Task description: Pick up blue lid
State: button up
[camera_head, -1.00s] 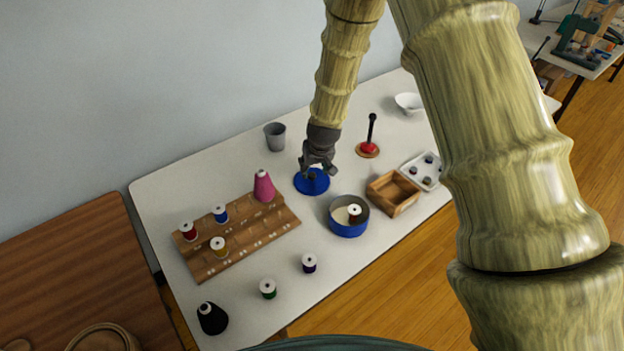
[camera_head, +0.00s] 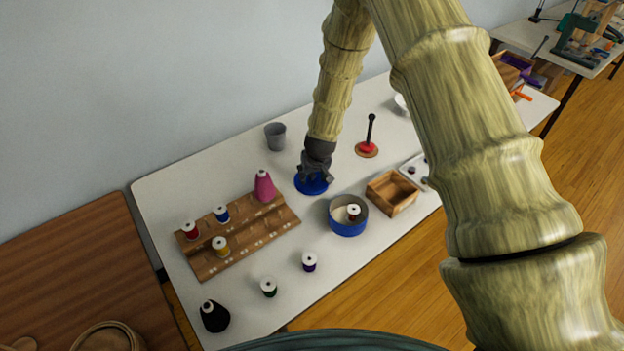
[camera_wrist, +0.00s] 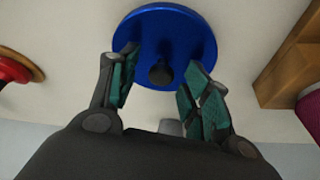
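The blue lid (camera_head: 302,187) lies flat on the white table, a round disc partly covered by my gripper (camera_head: 316,177) in the head view. My gripper (camera_wrist: 162,64) is open there, one green-padded finger on each side of the knob in the picture. I see no contact between fingers and knob, and cannot tell the exact height of the fingertips above the lid.
A blue round tin (camera_head: 347,228) holding a spool stands just in front of the lid. The wooden box (camera_head: 393,194) is to its right, the pink cone (camera_head: 264,186) and wooden spool rack (camera_head: 235,244) to its left. A grey cup (camera_head: 275,137) and red-based stand (camera_head: 367,150) are behind.

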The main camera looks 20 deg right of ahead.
jog(key=c, duration=0.9)
jog(key=shift+r, duration=0.15)
